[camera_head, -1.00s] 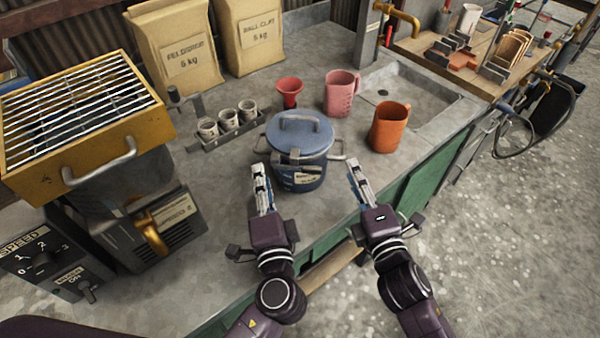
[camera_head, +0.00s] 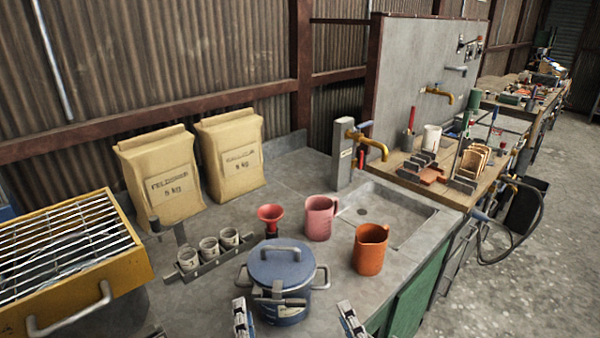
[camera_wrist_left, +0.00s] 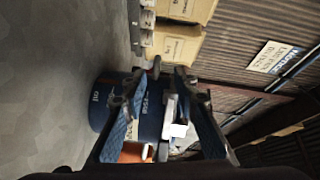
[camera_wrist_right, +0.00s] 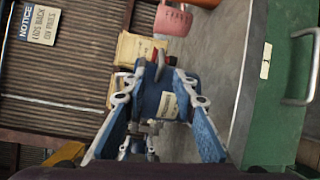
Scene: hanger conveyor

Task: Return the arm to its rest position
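A blue lidded pot (camera_head: 281,268) with metal side handles stands upright on the grey counter. My left gripper (camera_head: 241,308) is at the bottom edge of the head view, in front of the pot and to its left. My right gripper (camera_head: 345,312) is in front of the pot and to its right. Both look apart from it. In the left wrist view the fingers of my left gripper (camera_wrist_left: 160,85) are spread and empty, with the pot (camera_wrist_left: 106,102) beyond. In the right wrist view the fingers of my right gripper (camera_wrist_right: 160,82) are also spread and empty. My arms are mostly out of the head view.
A red funnel (camera_head: 270,216), a pink jug (camera_head: 319,218) and an orange jug (camera_head: 370,249) stand behind and right of the pot. A rack of small cups (camera_head: 210,252) and a yellow grill box (camera_head: 128,268) are left. A sink (camera_head: 400,215) lies at the right.

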